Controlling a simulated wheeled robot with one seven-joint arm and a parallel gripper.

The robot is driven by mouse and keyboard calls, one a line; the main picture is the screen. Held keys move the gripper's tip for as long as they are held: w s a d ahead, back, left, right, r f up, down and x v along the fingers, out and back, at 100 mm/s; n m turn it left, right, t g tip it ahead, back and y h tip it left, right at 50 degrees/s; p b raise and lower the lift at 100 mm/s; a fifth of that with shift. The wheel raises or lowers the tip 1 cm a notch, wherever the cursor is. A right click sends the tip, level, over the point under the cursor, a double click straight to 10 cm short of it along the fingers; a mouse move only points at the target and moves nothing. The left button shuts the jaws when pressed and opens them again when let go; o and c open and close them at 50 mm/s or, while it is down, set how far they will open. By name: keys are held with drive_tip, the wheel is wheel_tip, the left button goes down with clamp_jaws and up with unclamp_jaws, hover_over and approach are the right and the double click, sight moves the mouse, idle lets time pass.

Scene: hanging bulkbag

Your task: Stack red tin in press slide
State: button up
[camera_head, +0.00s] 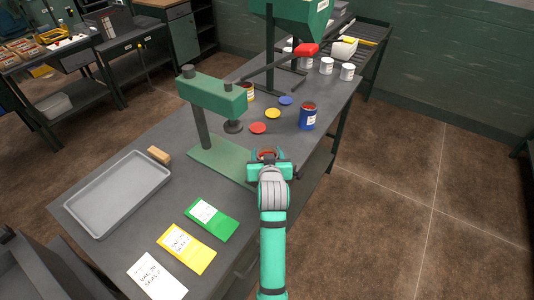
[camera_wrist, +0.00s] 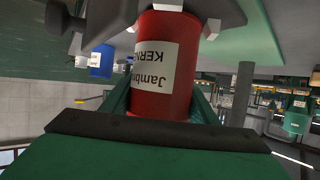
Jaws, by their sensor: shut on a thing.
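The red tin (camera_wrist: 163,65) is in my gripper (camera_head: 268,164), with a white label reading "Jambu" that appears upside down in the wrist view. In the head view only the tin's open top (camera_head: 266,154) shows; my gripper hides the rest. My gripper is shut around the tin's sides, by the right front corner of the press base. The green press (camera_head: 214,95) stands on a flat green base (camera_head: 218,158), its dark round plunger (camera_head: 233,126) above the base. I cannot make out a separate slide, nor whether the tin touches the base or bench.
Red (camera_head: 258,128), yellow (camera_head: 273,113) and blue (camera_head: 286,100) lids lie behind the press. A blue tin (camera_head: 308,118) stands right of them, a yellow tin (camera_head: 249,93) behind the press head. A grey tray (camera_head: 118,194), wooden block (camera_head: 159,155) and coloured cards (camera_head: 186,248) lie in front.

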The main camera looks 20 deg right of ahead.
drive_tip(key=o, duration=0.9)
drive_tip(key=shift+o, duration=1.3)
drive_tip(key=shift+w, duration=0.15)
drive_tip(key=shift+a, duration=0.25)
drive_tip(key=shift+s+d+r, duration=0.1)
drive_tip(key=shift+s, duration=0.1)
drive_tip(key=v, duration=1.2)
drive_tip(key=shift+d, duration=0.2)
